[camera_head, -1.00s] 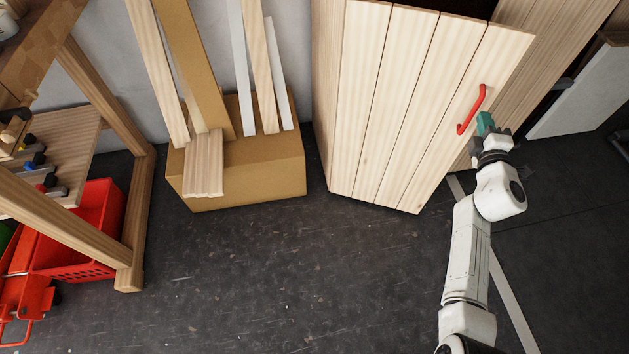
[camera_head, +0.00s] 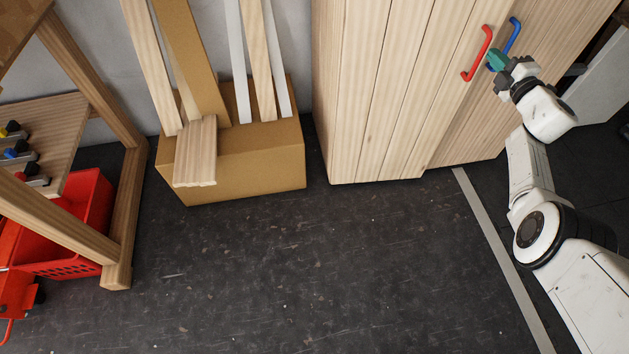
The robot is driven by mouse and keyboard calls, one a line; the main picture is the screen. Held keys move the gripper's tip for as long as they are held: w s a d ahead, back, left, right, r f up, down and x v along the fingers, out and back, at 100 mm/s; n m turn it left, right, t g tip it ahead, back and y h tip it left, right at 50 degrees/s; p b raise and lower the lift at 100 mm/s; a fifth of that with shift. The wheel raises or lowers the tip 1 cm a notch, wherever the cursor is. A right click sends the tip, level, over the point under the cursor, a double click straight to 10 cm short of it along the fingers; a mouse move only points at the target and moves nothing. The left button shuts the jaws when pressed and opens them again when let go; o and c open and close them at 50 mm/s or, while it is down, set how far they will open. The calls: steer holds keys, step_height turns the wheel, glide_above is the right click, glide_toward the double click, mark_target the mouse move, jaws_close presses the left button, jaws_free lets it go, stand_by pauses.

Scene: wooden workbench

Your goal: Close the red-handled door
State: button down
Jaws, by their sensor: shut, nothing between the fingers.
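My gripper (camera_head: 494,61) has green fingertips, is shut and empty, and is just right of the red handle's lower part, in front of the blue handle's lower end. I cannot tell whether the fingertips touch the door or a handle.
A cardboard box (camera_head: 245,160) holding wooden boards stands left of the cabinet. A wooden workbench (camera_head: 128,200) with a red crate (camera_head: 75,225) beneath it is at far left. The dark floor (camera_head: 330,270) in front of the cabinet is clear.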

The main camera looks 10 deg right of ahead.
steer(key=w+b, duration=0.1)
steer(key=b, duration=0.1)
steer(key=w+d+b, duration=0.1)
steer(key=w+b, duration=0.2)
steer(key=b, duration=0.2)
steer(key=shift+w+d, duration=0.25)
steer(key=shift+d, duration=0.05)
stand_by(0.3)
